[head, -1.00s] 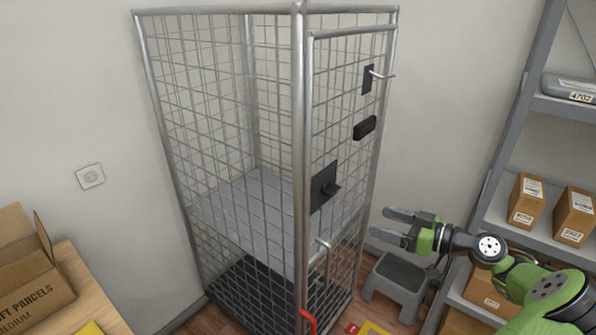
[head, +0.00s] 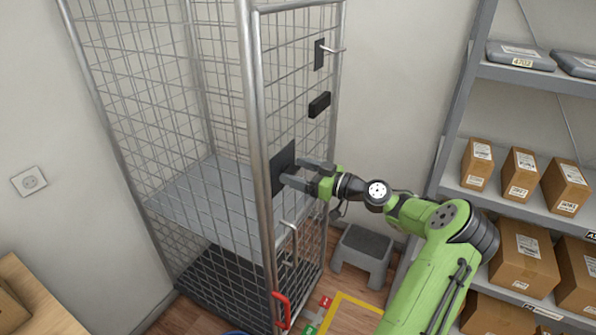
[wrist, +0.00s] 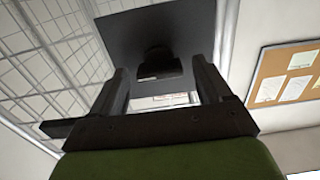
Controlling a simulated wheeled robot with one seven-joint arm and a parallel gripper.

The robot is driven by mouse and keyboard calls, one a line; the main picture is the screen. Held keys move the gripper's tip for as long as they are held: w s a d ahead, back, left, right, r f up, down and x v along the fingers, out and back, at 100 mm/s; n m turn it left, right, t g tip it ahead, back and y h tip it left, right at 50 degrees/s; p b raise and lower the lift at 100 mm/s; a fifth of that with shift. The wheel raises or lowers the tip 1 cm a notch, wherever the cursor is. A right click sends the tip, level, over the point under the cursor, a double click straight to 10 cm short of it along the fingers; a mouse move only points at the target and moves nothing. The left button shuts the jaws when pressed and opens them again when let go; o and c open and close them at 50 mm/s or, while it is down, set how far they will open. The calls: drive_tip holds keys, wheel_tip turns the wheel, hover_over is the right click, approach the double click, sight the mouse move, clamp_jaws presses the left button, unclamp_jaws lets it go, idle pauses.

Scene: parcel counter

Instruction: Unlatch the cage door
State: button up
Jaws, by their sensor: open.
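The wire cage (head: 160,130) stands against the wall, its narrow door side (head: 300,75) toward my arm and closed as far as I can see. A dark square latch plate (head: 283,165) sits on the door at mid height. In the wrist view the plate (wrist: 150,22) carries a short black latch knob (wrist: 160,62). My gripper (head: 300,174) is at the plate, its fingers pointing at it. The fingers (wrist: 162,85) are open, one on each side below the knob, with a gap between them. In the head view the gripper hides the knob. Contact with it cannot be told.
Higher on the door are a black block (head: 319,104) and a hook on a dark plate (head: 320,54). A red handle (head: 281,310) is low on the cage. A grey step stool (head: 361,256) stands right of it, and a parcel shelf (head: 455,150) is further right.

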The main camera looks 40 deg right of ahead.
drive_tip(key=c, duration=1)
drive_tip(key=shift+w, duration=0.1)
drive_tip(key=shift+c, duration=0.2)
drive_tip(key=m+p, duration=0.2)
drive_tip(key=m, duration=0.2)
drive_tip(key=shift+r+m, duration=0.15)
drive_tip(key=shift+m, duration=0.15)
drive_tip(key=m+p, duration=0.2)
drive_tip(key=m, duration=0.2)
drive_tip(key=shift+d+m, duration=0.1)
drive_tip(key=shift+m, duration=0.2)
drive_tip(key=m+p, duration=0.3)
drive_tip(key=m, duration=0.1)
drive_tip(key=shift+m, duration=0.3)
drive_tip(key=shift+d+f+m+p, duration=0.1)
drive_tip(key=shift+f+m+p, duration=0.1)
drive_tip(key=shift+m+p, duration=1.45)
drive_tip(key=shift+m+b, duration=0.45)
drive_tip(key=shift+m, duration=0.1)
